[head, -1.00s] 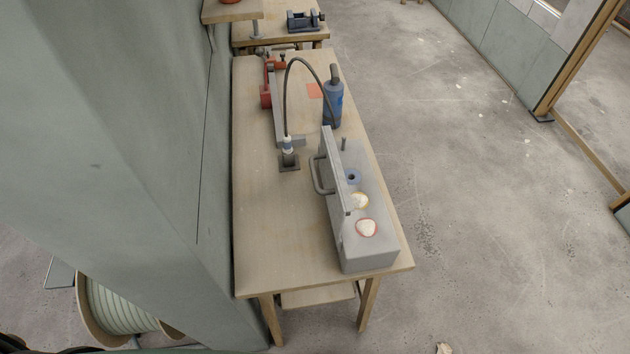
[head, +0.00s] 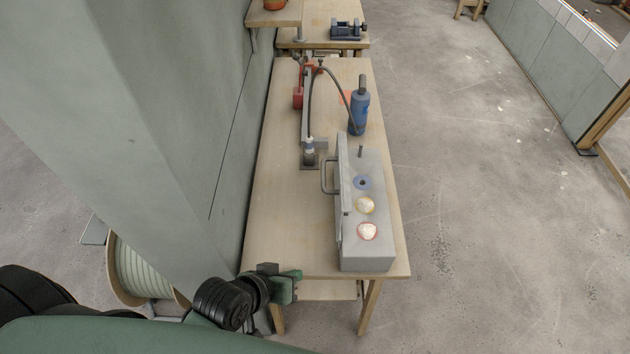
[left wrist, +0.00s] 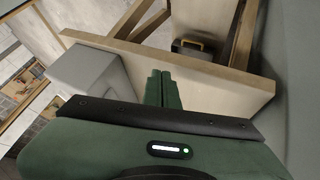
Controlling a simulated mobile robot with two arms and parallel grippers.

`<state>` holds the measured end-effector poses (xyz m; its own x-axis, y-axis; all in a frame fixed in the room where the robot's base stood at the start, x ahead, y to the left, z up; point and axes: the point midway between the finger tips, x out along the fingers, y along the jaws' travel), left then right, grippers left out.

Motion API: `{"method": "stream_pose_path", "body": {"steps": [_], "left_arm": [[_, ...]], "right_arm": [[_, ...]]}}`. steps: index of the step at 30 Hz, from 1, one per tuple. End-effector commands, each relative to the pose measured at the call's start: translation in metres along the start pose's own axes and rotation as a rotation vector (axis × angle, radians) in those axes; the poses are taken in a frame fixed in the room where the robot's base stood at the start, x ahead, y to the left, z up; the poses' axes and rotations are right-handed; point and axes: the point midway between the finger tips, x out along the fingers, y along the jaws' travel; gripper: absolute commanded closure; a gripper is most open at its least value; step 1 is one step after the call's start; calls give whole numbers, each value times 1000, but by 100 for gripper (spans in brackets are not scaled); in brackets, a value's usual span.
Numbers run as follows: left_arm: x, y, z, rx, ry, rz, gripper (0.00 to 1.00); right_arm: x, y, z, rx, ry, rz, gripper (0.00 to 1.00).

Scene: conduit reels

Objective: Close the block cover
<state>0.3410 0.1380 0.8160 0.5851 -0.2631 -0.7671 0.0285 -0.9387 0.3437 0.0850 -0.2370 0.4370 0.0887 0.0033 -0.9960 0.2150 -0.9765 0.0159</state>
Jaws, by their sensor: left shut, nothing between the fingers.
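The grey block (head: 378,255) sits at the near right end of the wooden table. Its block cover (head: 345,180) stands upright and open along the block's left side, with a handle (head: 326,177) facing left. The block's top shows a blue-ringed hole (head: 362,183), two pale lumps and an upright pin (head: 361,152). My left gripper (head: 290,285) is shut and empty near the table's front edge, left of the block and apart from it. In the left wrist view its green fingers (left wrist: 163,90) are together, and the grey block (left wrist: 88,75) is at the left.
The wooden table (head: 275,245) stands beside a grey-green wall. A blue bottle (head: 359,108), a hose and a red-ended tool (head: 298,98) are behind the block. A cable reel (head: 143,270) stands on the floor at left. Floor to the right is clear.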

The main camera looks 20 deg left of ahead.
Motion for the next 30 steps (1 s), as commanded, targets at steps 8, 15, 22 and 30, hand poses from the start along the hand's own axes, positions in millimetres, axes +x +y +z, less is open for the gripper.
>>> {"method": "stream_pose_path", "body": {"steps": [8, 15, 22, 30], "left_arm": [[-19, 48, -64, -551, 369, 329, 100], [-70, 29, -112, -1085, 692, 609, 100], [-90, 11, -125, -1251, 810, 700, 100], [-72, 12, -161, -1251, 816, 704, 100]], "right_arm": [[-3, 1, -4, 0, 5, 1, 21], [-5, 1, -4, 1, 5, 1, 21], [-7, 0, -4, 2, 5, 0, 21], [-23, -3, -6, 4, 6, -4, 21]]}}
